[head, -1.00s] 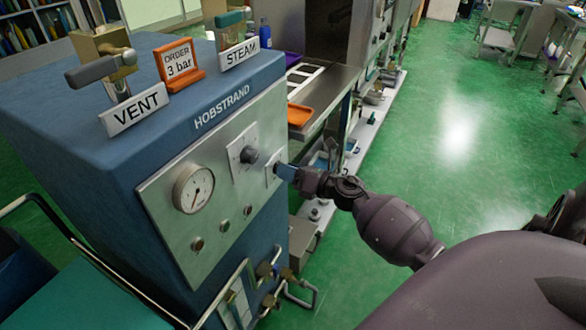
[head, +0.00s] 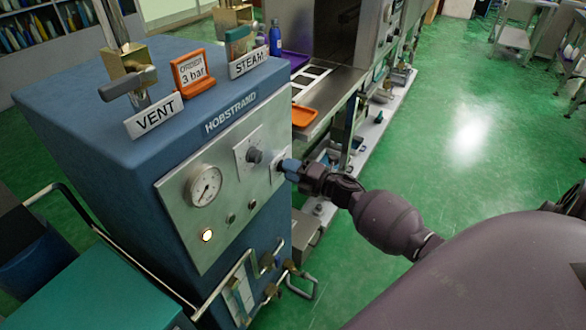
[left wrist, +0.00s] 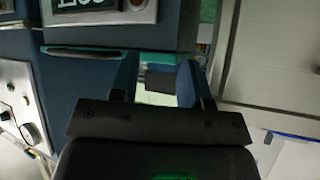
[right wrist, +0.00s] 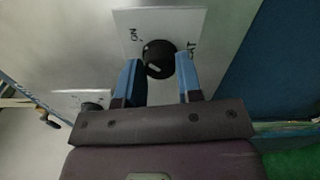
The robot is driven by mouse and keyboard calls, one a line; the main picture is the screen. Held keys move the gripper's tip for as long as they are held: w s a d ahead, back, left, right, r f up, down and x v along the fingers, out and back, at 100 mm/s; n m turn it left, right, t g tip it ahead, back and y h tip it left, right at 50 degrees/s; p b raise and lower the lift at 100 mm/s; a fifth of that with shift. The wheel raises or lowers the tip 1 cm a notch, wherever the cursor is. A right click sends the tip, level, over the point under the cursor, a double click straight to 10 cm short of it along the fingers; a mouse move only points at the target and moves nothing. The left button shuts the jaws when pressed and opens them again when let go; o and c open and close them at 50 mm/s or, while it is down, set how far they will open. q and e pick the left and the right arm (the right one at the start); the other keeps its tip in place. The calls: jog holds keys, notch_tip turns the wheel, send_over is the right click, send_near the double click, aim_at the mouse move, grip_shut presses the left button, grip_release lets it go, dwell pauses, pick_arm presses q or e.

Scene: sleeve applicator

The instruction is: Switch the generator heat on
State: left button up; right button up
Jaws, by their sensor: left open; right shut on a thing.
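The blue HOBSTRAND generator (head: 130,205) has a steel front panel (head: 222,250). A lamp (head: 207,236) at the panel's lower left glows; two small ones beside it look dark. In the right wrist view a black round knob (right wrist: 160,60) sits on a white plate (right wrist: 128,20) marked ON, with "AT" partly visible. The knob has a pale mark. My right gripper (head: 288,167) is at that plate, its blue fingers on either side of the knob, shut on it. My left gripper (left wrist: 157,82) is open and empty in the left wrist view; the head view does not show it.
A gauge (head: 204,186) and another knob (head: 254,156) are left of my right gripper. VENT (head: 155,116) and STEAM (head: 249,58) signs, valves and an orange order sign (head: 192,73) stand on top. Pipes (head: 240,270) run below the panel. Green floor is open at right.

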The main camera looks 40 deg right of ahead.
jog(key=shift+m, duration=0.4)
jog(key=o, duration=0.9)
jog(key=shift+o, duration=0.2)
jog(key=v, duration=1)
jog(key=shift+s+d+p, duration=0.15)
jog(key=shift+s+p, duration=0.15)
jog(key=shift+s, duration=0.1)
